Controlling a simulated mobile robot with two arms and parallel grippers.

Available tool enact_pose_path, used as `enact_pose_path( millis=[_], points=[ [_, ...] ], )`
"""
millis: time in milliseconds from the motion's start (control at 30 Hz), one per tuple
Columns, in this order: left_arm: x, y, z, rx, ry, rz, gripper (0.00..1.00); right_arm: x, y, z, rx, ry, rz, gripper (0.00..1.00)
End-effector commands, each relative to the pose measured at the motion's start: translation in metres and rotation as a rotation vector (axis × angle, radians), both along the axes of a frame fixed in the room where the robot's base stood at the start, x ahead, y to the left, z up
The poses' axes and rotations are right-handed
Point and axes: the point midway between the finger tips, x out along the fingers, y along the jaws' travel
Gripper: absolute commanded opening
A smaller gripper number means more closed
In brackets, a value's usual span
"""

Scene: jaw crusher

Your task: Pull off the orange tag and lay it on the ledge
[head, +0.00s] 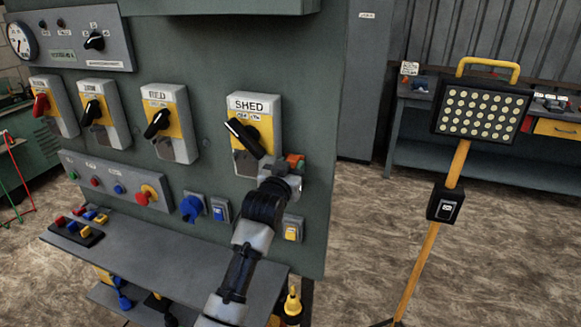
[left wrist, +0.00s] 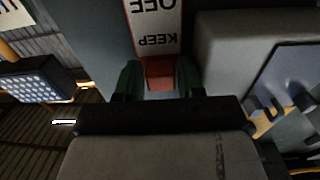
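My left gripper (head: 295,163) is at the lower right of the switch box marked SHED (head: 252,135). A small orange piece, which I take for the tag (head: 293,158), shows at its fingertips. In the left wrist view, a white label reading KEEP OFF upside down ends in an orange-red part (left wrist: 160,70). The two dark green fingers of my left gripper (left wrist: 160,80) flank this part closely. I cannot tell whether they press on it. The grey ledge (head: 160,252) juts from the panel below the buttons. My right gripper is not in view.
A tray of coloured pieces (head: 76,231) sits on the ledge's left end. Several switch boxes and a button strip (head: 115,180) line the panel. A work lamp (head: 480,110) on a yellow pole stands to the right. The floor between is clear.

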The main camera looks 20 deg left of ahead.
Motion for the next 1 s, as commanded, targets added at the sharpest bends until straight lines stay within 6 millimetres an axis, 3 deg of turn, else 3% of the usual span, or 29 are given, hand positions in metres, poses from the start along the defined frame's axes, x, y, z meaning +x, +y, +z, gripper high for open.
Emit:
enact_pose_path(
  millis=[133, 333, 667, 1000],
  points=[
    [0.000, 0.000, 0.000, 0.000, 0.000, 0.000, 0.38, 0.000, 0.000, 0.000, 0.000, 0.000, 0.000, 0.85],
    [0.000, 0.000, 0.000, 0.000, 0.000, 0.000, 0.09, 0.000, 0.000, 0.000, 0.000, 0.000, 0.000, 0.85],
    [-0.004, 0.000, 0.000, 0.000, 0.001, 0.000, 0.09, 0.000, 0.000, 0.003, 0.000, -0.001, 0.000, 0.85],
    [-0.021, 0.001, 0.001, 0.000, 0.001, 0.000, 0.09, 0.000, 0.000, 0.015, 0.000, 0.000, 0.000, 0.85]
  ],
)
